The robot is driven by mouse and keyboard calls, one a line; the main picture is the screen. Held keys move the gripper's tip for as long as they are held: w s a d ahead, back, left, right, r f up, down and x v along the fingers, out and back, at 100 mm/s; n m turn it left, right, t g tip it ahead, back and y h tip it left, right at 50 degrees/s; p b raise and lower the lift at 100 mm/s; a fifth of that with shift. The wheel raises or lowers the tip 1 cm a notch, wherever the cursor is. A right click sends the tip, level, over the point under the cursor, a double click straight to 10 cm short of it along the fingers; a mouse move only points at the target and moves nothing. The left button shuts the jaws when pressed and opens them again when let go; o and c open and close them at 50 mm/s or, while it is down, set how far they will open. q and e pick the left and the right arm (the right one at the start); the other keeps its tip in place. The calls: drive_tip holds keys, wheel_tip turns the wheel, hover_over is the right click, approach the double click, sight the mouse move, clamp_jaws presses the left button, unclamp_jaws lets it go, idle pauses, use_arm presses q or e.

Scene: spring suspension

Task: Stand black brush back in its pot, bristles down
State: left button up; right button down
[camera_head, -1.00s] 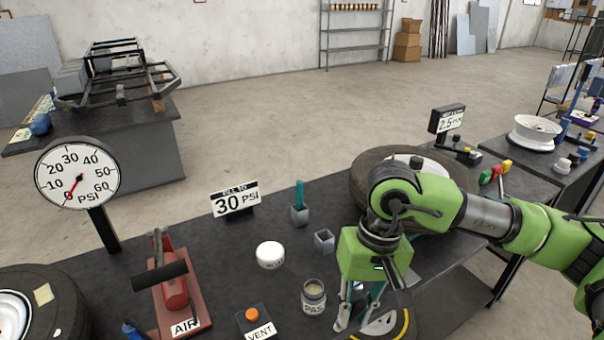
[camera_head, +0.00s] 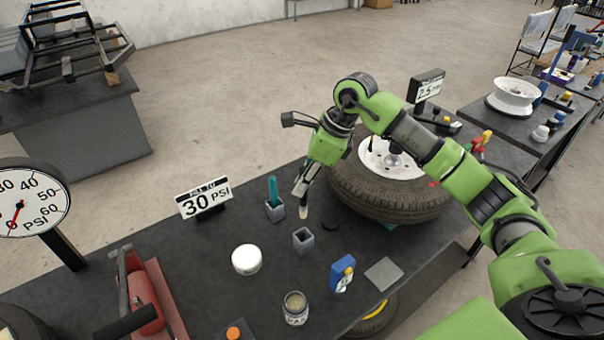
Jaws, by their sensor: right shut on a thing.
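My right gripper (camera_head: 302,190) points down above the table and is shut on a slim thing with a pale lower end (camera_head: 303,212), which looks like the black brush with its bristles down. Its handle is mostly hidden by the fingers. A grey square pot (camera_head: 303,241) stands empty just in front of the held brush. A second grey pot (camera_head: 275,211) to the left holds a teal-handled tool (camera_head: 273,190). The pale tip is right of this second pot; I cannot tell its exact height. My left gripper is not in view.
A tyre on its rim (camera_head: 392,190) lies right of the gripper. A blue box (camera_head: 342,273), a grey pad (camera_head: 384,274), an open jar (camera_head: 296,308) and a white round tub (camera_head: 246,260) stand nearer. The 30 PSI sign (camera_head: 204,199) is to the left.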

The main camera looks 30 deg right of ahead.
sight(303, 205)
drive_tip(key=shift+s+f, duration=0.15)
drive_tip(key=shift+f, duration=0.2)
drive_tip(key=shift+a+f+b, duration=0.1)
drive_tip(key=shift+f+b, duration=0.15)
drive_tip(key=shift+b, duration=0.1)
drive_tip(key=shift+f+b, duration=0.35)
drive_tip(key=shift+f, duration=0.3)
wheel_tip(303, 205, down, 2)
drive_tip(key=shift+b, duration=0.5)
drive_tip(key=shift+f+b, duration=0.35)
drive_tip(key=shift+f, duration=0.35)
drive_tip(key=shift+f+b, duration=2.3)
drive_tip(key=shift+f, duration=0.5)
